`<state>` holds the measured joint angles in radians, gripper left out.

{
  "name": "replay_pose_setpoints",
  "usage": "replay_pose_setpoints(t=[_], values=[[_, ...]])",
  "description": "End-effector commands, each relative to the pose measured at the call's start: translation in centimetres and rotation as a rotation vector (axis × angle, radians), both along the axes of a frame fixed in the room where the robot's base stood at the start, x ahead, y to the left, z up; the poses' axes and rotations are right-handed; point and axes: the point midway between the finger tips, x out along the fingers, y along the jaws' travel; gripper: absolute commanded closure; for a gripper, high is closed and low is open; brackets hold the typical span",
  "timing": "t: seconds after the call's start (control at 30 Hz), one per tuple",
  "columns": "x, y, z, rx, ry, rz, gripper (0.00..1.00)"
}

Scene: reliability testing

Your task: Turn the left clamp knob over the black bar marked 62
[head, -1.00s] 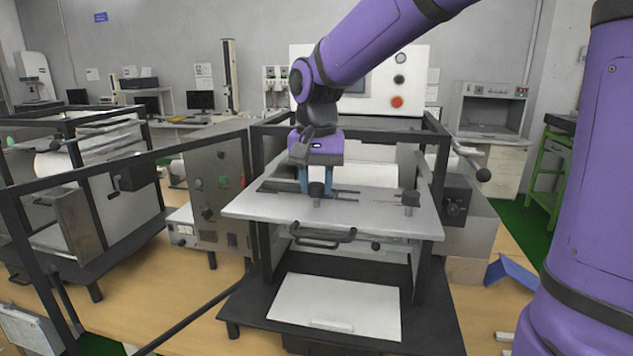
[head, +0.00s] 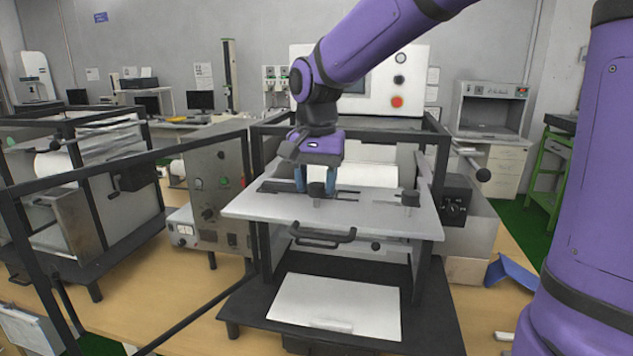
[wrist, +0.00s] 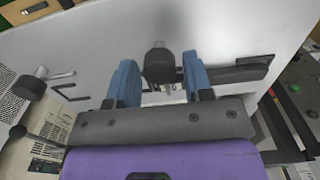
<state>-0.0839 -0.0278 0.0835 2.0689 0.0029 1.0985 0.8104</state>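The left clamp knob (head: 316,190) is a dark round knob on the grey plate (head: 375,215) of the central machine. It also shows in the wrist view (wrist: 160,62), upright between my fingers. My gripper (head: 315,182) points down with one blue finger on each side of the knob. In the wrist view my gripper (wrist: 157,68) is open, with narrow gaps between the fingers and the knob. A black bar (wrist: 240,73) runs beside the knob, partly behind a finger. No number is readable on it. A second dark knob (head: 410,198) stands farther right on the plate.
A black handle (head: 322,239) sits at the plate's front edge. Black frame posts (head: 436,165) stand around the machine, and a control box (head: 455,203) is at its right. A white panel (head: 335,305) lies below. The plate between the two knobs is mostly clear.

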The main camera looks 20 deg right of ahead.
Motion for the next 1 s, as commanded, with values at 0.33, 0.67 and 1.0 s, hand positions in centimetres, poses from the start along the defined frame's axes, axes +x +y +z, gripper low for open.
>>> replay_pose_setpoints(t=[0.33, 0.67, 1.0], values=[[0.0, 0.0, 0.0, 0.000, 0.001, 0.001, 0.41], [0.0, 0.0, 4.3, 0.000, -0.003, 0.001, 0.41], [0.0, 0.0, 9.7, 0.000, -0.001, 0.001, 0.41]])
